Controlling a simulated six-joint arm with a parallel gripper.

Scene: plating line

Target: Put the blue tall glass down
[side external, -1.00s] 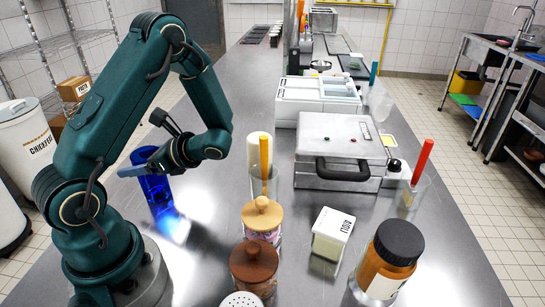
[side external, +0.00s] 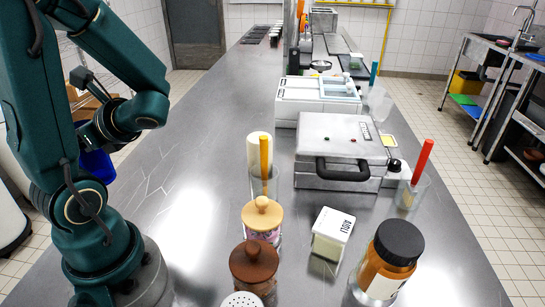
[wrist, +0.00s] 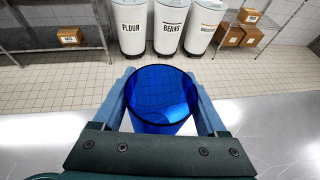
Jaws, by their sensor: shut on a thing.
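The blue tall glass (wrist: 160,118) stands between the two light blue fingers of my gripper (wrist: 161,82) in the wrist view, with its open rim toward the camera. My gripper is shut on it. In the side external view the blue glass (side external: 97,166) shows only in part, behind my arm at the left edge of the steel counter (side external: 190,160). My fingers are hidden there. I cannot tell whether the glass base touches anything or hangs past the counter edge.
Left counter surface is clear. A tumbler with a yellow stick (side external: 264,180), lidded jars (side external: 262,222), a white box (side external: 332,234) and a steel press (side external: 340,150) stand to the right. In the wrist view, white bins (wrist: 171,28) stand on the floor beyond the counter.

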